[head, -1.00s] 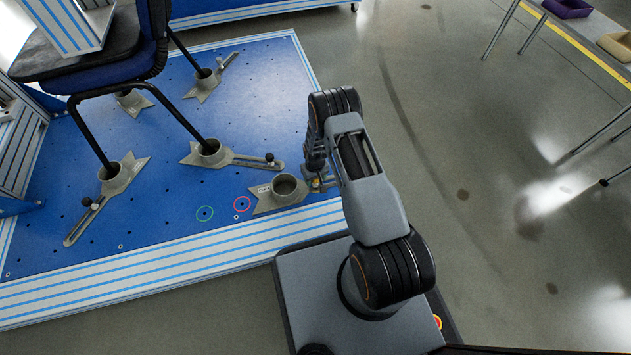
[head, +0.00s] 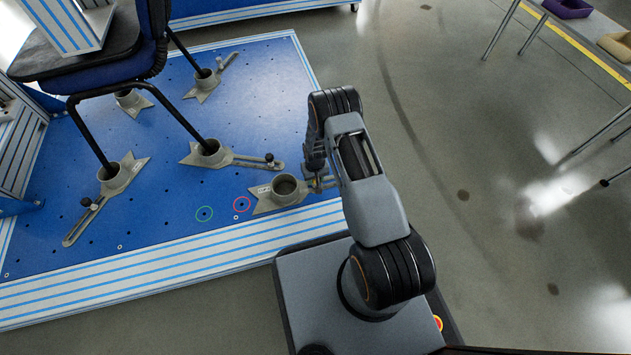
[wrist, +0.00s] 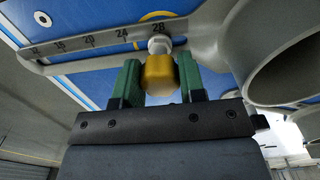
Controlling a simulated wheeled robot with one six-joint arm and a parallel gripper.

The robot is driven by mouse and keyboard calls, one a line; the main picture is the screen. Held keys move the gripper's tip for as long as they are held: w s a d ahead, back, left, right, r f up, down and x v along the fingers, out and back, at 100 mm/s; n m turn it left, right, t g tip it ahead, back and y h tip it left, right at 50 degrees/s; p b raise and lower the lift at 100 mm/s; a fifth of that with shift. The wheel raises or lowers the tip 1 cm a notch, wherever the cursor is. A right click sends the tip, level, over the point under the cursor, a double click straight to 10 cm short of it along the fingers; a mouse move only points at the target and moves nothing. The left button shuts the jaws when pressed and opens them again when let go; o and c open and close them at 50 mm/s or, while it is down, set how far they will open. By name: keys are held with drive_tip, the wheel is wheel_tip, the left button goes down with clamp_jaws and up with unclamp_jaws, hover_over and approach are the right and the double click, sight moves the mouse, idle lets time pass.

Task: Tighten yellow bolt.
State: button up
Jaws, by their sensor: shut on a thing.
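In the wrist view the yellow bolt (wrist: 160,76) sits between the two green fingers of my gripper (wrist: 160,84), which is shut on it. The bolt's pale shank runs to the slotted arm of a grey bracket, beside a scale (wrist: 110,40) with numbers up to 28. In the head view my gripper (head: 320,180) is at the right end of this bracket (head: 284,187), near the blue plate's right edge. The bolt is mostly hidden there by my arm. The bracket's round cup is empty.
A chair (head: 90,80) stands on the blue plate (head: 150,230) with its legs in similar grey cups (head: 208,153). Open floor lies to the right, with a table at upper right.

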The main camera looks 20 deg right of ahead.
drive_tip(key=shift+m, duration=1)
drive_tip(key=shift+m+b, duration=0.4)
drive_tip(key=shift+m, duration=1.7)
drive_tip(key=shift+m, duration=0.5)
drive_tip(key=m, duration=0.3)
drive_tip(key=shift+b, duration=0.3)
drive_tip(key=m, duration=0.4)
